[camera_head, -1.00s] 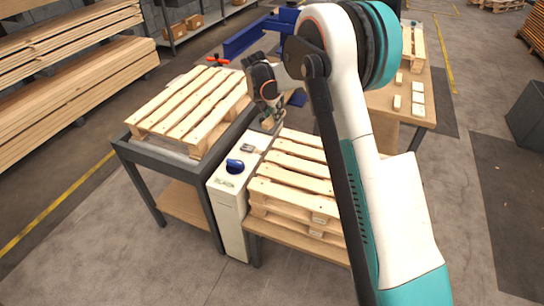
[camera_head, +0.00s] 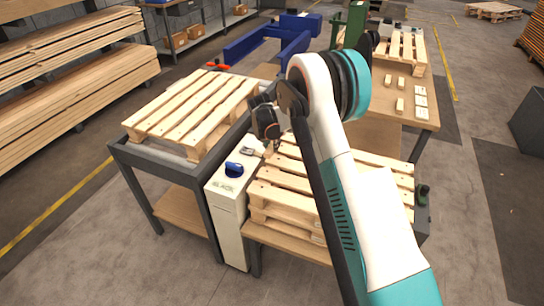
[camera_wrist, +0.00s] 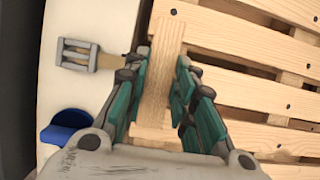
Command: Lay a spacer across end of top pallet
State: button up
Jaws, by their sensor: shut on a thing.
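My gripper (camera_head: 268,142) is shut on a pale wooden spacer. In the wrist view, the spacer (camera_wrist: 163,72) stands between the teal fingers (camera_wrist: 163,62), its long side running away from the wrist. The pallet stack (camera_head: 285,185) lies just right of the gripper in the head view. In the wrist view, the spacer overlaps the left ends of the top pallet's slats (camera_wrist: 245,85). I cannot tell whether it touches them. My arm hides part of the stack. Loose spacers (camera_head: 400,82) lie on the back right table.
Another pallet (camera_head: 190,110) lies on the grey table to the left. A blue frame (camera_head: 265,40) and a green post (camera_head: 355,22) stand behind.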

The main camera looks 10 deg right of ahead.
aim_at(272, 159)
jog(key=shift+f+b, duration=0.8)
jog(key=shift+f, duration=1.6)
jog(key=shift+f, duration=0.2)
jog(key=o, duration=1)
jog(key=shift+r, duration=0.1)
